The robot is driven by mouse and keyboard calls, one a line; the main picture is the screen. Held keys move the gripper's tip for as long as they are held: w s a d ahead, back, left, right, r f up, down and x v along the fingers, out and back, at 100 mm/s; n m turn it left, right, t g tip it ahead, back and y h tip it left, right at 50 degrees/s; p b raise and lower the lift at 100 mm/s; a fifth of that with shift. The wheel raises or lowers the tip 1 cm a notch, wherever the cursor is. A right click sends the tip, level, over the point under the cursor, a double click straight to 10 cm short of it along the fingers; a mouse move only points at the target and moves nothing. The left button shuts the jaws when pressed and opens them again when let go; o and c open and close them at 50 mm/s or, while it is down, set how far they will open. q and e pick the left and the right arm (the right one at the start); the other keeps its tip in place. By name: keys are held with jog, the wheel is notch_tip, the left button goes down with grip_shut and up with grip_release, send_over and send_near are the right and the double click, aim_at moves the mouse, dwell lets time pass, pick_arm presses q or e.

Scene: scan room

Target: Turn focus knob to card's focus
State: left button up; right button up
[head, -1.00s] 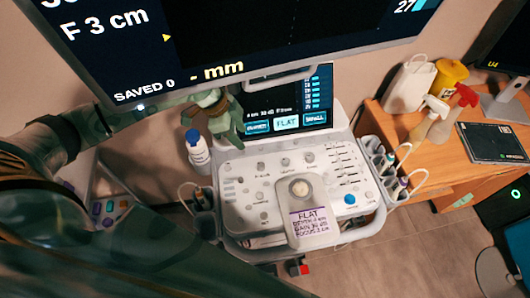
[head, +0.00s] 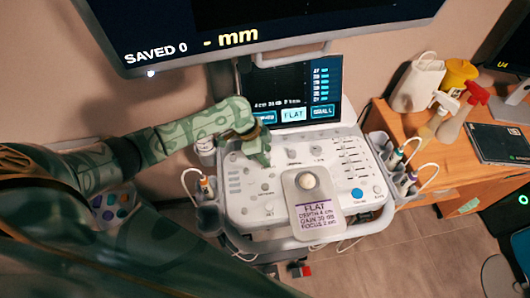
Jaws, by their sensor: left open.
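The ultrasound console panel (head: 240,212) stands in the middle, with small grey knobs such as one (head: 293,153) at the back and one (head: 267,187) at the left. Their labels are too small to read, so I cannot tell which is the focus knob. The card (head: 319,215) leans at the panel's front and reads FLAT, with depth, gain and what looks like focus 2 cm. My left gripper (head: 260,158) is open, pointing down at the panel's back-left knobs; its fingers hide what is beneath, and contact is unclear. My right gripper is not in view.
The touchscreen (head: 293,90) stands behind the panel, under the large monitor (head: 300,18). A bottle (head: 205,152) is behind my left forearm. Probes in holders (head: 208,215) flank the panel, cables hanging. A wooden desk (head: 440,165) with spray bottles is at the right.

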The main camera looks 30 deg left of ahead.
pick_arm(q)
grip_shut()
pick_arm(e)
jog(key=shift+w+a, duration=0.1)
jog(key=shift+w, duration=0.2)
pick_arm(q)
jog(key=shift+s+r+n+p, duration=0.2)
jog(key=shift+n+p, duration=0.2)
jog(key=shift+p, duration=0.4)
jog(key=n+t+p, duration=0.1)
jog(key=n+p, duration=0.2)
jog(key=p, duration=0.2)
jog(key=shift+d+r+y, duration=0.1)
jog(key=shift+y, duration=0.3)
jog(key=shift+f+n+t+y+p, duration=0.3)
jog(key=shift+n+t+p, duration=0.1)
jog(key=shift+n+p, duration=0.7)
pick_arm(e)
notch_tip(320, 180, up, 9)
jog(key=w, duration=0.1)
pick_arm(q)
grip_release()
